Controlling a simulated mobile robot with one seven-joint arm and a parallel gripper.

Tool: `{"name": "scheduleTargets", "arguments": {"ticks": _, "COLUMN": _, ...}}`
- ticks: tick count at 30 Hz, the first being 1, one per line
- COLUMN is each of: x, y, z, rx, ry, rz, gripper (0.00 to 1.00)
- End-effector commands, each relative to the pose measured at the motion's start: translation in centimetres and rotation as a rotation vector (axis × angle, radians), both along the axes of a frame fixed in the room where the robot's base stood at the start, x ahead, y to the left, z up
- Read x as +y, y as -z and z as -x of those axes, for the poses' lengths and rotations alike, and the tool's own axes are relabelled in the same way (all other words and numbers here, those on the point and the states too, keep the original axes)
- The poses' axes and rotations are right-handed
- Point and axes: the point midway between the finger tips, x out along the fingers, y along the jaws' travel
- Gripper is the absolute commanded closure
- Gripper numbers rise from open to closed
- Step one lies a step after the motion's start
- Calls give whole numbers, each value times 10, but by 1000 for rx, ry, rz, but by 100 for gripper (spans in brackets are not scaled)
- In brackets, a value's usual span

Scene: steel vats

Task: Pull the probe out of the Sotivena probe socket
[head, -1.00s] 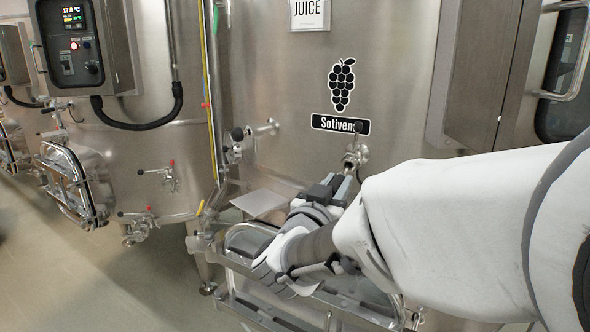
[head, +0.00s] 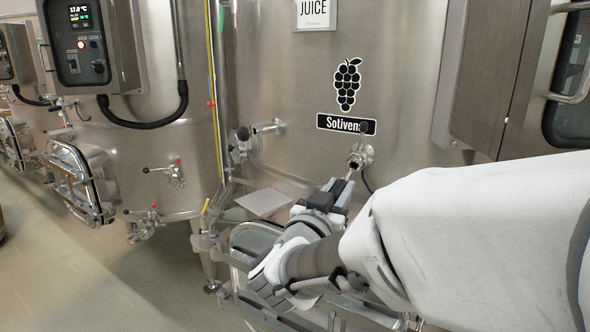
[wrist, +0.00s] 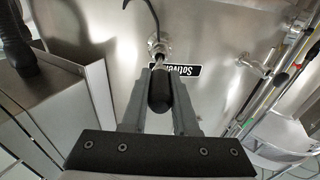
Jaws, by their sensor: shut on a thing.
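The Sotivena probe socket (head: 359,158) is a small metal fitting on the steel vat, below the black "Sotivena" label (head: 345,123) and grape logo. It also shows in the wrist view (wrist: 157,48), with a dark cable beside it. My gripper (head: 341,187) is just below and in front of the socket. In the wrist view its two grey fingers are shut on the black handle of the probe (wrist: 160,92). A thin metal rod runs from the handle toward the socket. I cannot tell whether the rod's tip is still inside the socket.
A second metal valve (head: 262,128) sticks out of the vat to the left. A steel control box (head: 497,75) is at upper right. Open floor (head: 75,265) is at lower left.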

Motion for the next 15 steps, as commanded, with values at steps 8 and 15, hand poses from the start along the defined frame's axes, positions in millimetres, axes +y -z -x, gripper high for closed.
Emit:
{"name": "scheduleTargets", "arguments": {"ticks": 8, "x": 7, "y": -1, "z": 13, "rx": -1, "ry": -1, "rz": 0, "gripper": 100}}
{"name": "scheduleTargets", "arguments": {"ticks": 15, "x": 13, "y": -1, "z": 23, "rx": -1, "ry": -1, "rz": 1, "gripper": 100}}
